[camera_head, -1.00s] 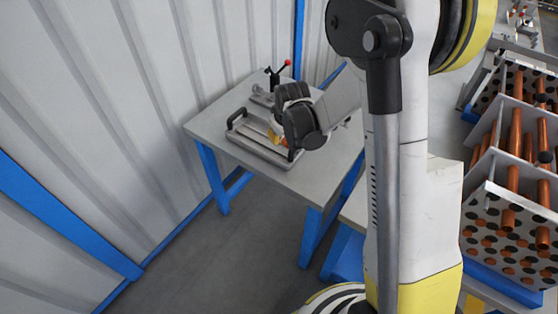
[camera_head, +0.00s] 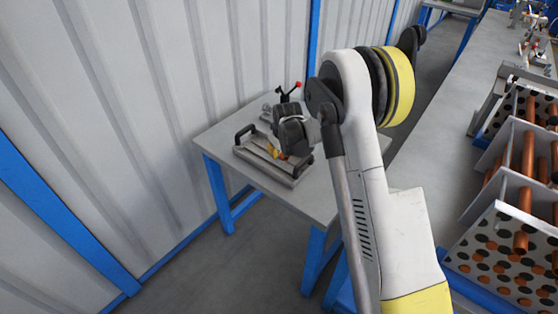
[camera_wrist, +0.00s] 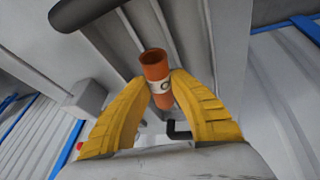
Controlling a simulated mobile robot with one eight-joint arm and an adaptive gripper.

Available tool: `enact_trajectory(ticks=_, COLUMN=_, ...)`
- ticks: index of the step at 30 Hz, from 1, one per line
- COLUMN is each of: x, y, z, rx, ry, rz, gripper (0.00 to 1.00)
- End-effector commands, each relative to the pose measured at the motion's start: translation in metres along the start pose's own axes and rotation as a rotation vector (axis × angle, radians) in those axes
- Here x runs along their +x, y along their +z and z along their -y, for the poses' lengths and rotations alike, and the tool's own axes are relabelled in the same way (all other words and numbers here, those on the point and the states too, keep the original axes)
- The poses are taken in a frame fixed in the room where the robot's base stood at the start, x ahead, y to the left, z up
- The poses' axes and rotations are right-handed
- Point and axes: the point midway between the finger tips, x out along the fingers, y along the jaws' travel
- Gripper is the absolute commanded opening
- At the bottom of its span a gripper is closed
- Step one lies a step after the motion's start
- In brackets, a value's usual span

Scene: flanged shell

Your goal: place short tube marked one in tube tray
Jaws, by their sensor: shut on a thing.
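My gripper (camera_wrist: 162,88) has yellow fingers shut on a short copper-orange tube (camera_wrist: 154,66). The tube has a white label with a dark ring-like mark; I cannot read a number on it. In the head view my gripper (camera_head: 277,152) is at the tube tray, low over its middle. The tube tray (camera_head: 258,161) is a grey metal tray with black handles on the small table. In the wrist view the tray's grey bars (camera_wrist: 186,30) lie behind the tube. I cannot tell whether the tube touches the tray, and its lower end is partly hidden.
A clamp with a red knob (camera_head: 298,84) stands behind the tray on the small grey table (camera_head: 318,205). A corrugated wall (camera_head: 150,130) is close on the left. On the right, a long bench (camera_head: 440,150) carries a perforated rack (camera_head: 500,258) with long copper tubes.

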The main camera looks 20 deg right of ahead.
Motion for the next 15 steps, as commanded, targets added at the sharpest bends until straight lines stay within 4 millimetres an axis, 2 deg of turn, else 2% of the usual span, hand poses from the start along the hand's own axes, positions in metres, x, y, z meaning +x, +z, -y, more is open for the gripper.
enact_trajectory(ticks=6, x=0.032, y=0.014, z=0.007, rx=0.0, ry=0.0, rz=0.0, gripper=0.0)
enact_trajectory(ticks=15, x=0.033, y=0.015, z=0.008, rx=0.0, ry=-0.001, rz=0.003, gripper=0.0)
